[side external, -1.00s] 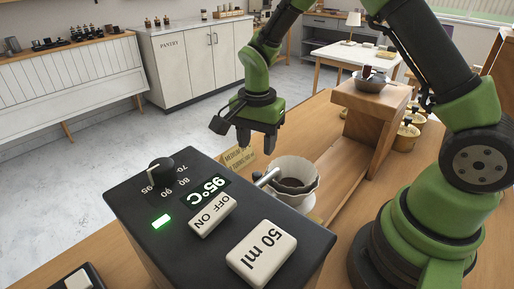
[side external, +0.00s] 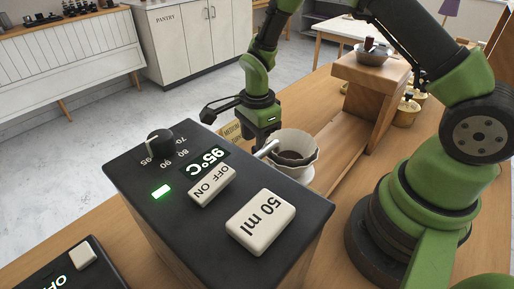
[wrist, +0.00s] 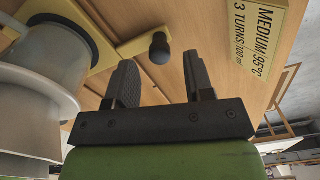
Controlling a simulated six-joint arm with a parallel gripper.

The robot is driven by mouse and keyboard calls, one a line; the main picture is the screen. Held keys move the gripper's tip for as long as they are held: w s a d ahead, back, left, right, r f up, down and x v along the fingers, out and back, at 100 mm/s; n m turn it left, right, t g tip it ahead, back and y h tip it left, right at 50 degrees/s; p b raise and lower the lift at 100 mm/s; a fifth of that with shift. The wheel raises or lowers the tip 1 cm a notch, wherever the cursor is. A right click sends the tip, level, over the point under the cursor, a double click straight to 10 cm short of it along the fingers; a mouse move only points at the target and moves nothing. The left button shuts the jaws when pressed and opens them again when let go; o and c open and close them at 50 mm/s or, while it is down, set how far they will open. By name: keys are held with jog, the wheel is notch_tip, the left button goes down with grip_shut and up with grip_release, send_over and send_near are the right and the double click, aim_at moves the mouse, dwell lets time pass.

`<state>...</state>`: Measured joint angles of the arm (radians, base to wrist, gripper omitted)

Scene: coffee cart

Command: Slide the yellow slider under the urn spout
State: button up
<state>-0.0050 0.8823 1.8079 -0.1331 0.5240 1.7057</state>
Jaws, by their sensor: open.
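The yellow slider (wrist: 102,50) lies on the wooden counter in the wrist view, with an arm ending in a black knob (wrist: 159,48). A pale dripper (wrist: 45,70) stands over the slider. In the side view the dripper (side external: 306,168) holds dark grounds beside the urn (side external: 150,205), close to its metal spout (side external: 267,148); the slider is hidden there. My gripper (wrist: 160,64) is open, with the knob just beyond and between its fingertips, not gripped. In the side view my gripper (side external: 262,137) is low behind the urn, its fingertips mostly hidden.
A yellow sign (wrist: 258,38) reading "MEDIUM/95°C, 3 TURNS/100 ml" is to the right of my fingers. A wooden stand (side external: 372,75) with a metal bowl (side external: 371,55) rises behind the dripper. A second black device (side external: 60,275) sits at lower left.

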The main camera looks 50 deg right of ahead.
jog(key=shift+f, duration=1.75)
jog(key=shift+c, duration=0.2)
grip_shut()
jog(key=shift+a, duration=2.35)
jog(key=shift+o, duration=0.2)
grip_release()
notch_tip(320, 180, up, 10)
jog(key=shift+r, duration=0.1)
